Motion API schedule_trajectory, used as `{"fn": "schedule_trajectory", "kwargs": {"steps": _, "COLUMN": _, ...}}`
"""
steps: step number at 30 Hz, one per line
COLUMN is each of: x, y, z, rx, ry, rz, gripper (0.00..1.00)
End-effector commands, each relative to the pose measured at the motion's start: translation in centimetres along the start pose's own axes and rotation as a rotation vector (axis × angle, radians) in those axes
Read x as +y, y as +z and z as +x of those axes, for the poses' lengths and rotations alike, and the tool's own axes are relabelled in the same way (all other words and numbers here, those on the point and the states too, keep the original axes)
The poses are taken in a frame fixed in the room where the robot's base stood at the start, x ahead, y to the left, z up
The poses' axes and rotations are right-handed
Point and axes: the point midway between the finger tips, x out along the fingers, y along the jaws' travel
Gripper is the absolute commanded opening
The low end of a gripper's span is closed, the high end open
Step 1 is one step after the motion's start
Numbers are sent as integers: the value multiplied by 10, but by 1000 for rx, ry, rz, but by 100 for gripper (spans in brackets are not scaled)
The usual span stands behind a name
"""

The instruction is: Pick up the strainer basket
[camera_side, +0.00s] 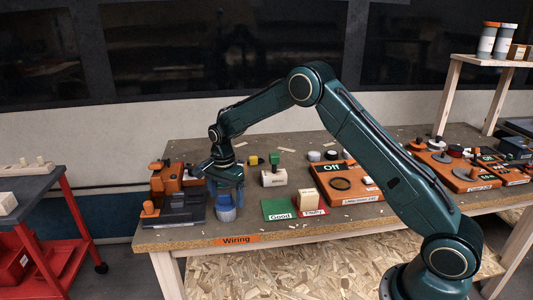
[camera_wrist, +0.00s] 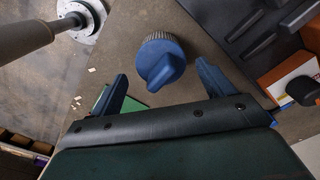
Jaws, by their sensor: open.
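The strainer basket, a blue round-topped piece with a raised grip ridge and a grey ribbed rim (camera_wrist: 160,60), stands in the middle of the wrist view. My gripper (camera_wrist: 161,74) is open in the wrist view, one blue finger to each side of the basket's near part. Clear gaps show between the fingers and the basket, and nothing is held.
An orange and dark block fixture (camera_side: 175,195) stands close to the left of the basket. Green (camera_side: 278,209) and red cards lie to its right, with a wooden block on the red one. An orange board (camera_side: 350,180) is farther right. The bench's front edge, labelled Wiring, is near.

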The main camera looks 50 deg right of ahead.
Motion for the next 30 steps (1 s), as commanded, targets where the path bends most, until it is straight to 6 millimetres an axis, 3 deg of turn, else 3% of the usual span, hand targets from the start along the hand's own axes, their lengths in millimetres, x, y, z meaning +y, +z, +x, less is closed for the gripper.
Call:
{"fn": "schedule_trajectory", "kwargs": {"steps": 14, "x": -2, "y": 1, "z": 46, "rx": 0, "ry": 3, "rz": 0, "gripper": 80}}
{"fn": "schedule_trajectory", "kwargs": {"steps": 30, "x": -2, "y": 0, "z": 49, "rx": 0, "ry": 1, "rz": 0, "gripper": 80}}
